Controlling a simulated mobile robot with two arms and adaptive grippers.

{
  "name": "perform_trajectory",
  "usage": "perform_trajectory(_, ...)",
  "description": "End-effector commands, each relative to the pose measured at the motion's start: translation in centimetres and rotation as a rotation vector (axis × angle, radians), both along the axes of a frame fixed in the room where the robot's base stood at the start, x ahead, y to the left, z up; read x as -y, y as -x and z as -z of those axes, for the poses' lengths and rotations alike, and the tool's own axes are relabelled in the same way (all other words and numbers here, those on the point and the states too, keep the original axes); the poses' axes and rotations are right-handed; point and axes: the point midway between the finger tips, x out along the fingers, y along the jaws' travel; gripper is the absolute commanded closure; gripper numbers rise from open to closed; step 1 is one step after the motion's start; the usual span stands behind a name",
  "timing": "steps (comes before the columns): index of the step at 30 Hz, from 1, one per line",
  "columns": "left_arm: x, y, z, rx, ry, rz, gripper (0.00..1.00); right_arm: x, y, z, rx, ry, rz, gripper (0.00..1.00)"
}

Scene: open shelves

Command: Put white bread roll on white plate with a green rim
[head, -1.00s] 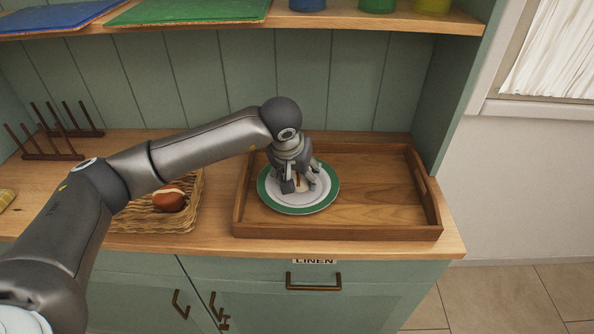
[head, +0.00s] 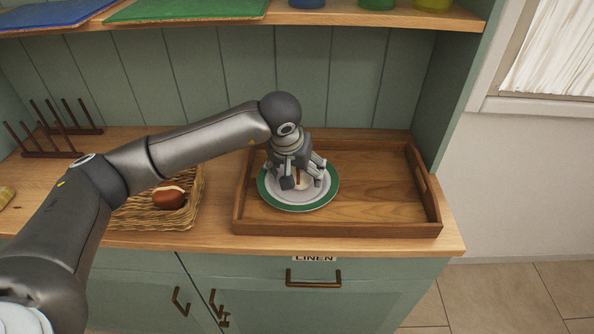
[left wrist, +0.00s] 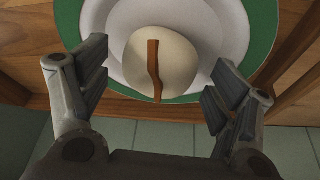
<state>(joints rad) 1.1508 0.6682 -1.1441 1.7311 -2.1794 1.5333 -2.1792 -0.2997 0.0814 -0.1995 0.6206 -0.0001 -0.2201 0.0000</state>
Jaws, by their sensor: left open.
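The white plate with a green rim (head: 303,207) lies in the left part of a wooden tray on the counter. The white bread roll (left wrist: 161,60), pale and round with a brown stripe, sits on the plate in the left wrist view. In the head view my gripper partly hides the roll (head: 300,181). My left gripper (head: 302,184) is just above the plate, pointing down, with its fingers apart on either side of the roll. In the left wrist view the fingers (left wrist: 158,82) show clear gaps to the roll. My right gripper is not in view.
A wicker basket (head: 152,217) with a reddish-brown roll (head: 169,195) stands left of the wooden tray (head: 340,229). A dark peg rack (head: 45,153) is at the back left. A shelf (head: 340,17) overhangs the counter. The tray's right half is clear.

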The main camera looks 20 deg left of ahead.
Motion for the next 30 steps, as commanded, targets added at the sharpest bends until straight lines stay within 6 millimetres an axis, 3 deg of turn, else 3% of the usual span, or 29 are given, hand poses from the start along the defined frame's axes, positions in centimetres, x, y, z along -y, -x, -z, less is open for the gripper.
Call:
perform_trajectory(9, -0.1, 2.4, -6.4, 0.009, 0.001, 0.001, 0.17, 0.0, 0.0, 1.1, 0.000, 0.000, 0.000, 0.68)
perform_trajectory(15, -0.1, 3.7, -9.4, 0.006, 0.001, 0.000, 0.17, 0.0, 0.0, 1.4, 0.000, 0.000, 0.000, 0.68)
perform_trajectory(21, -0.2, 4.2, -10.6, 0.003, 0.001, 0.000, 0.17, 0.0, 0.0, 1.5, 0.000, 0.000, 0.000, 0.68)
perform_trajectory(30, -0.2, 4.3, -10.6, 0.002, 0.000, 0.000, 0.17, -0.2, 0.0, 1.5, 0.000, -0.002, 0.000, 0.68)
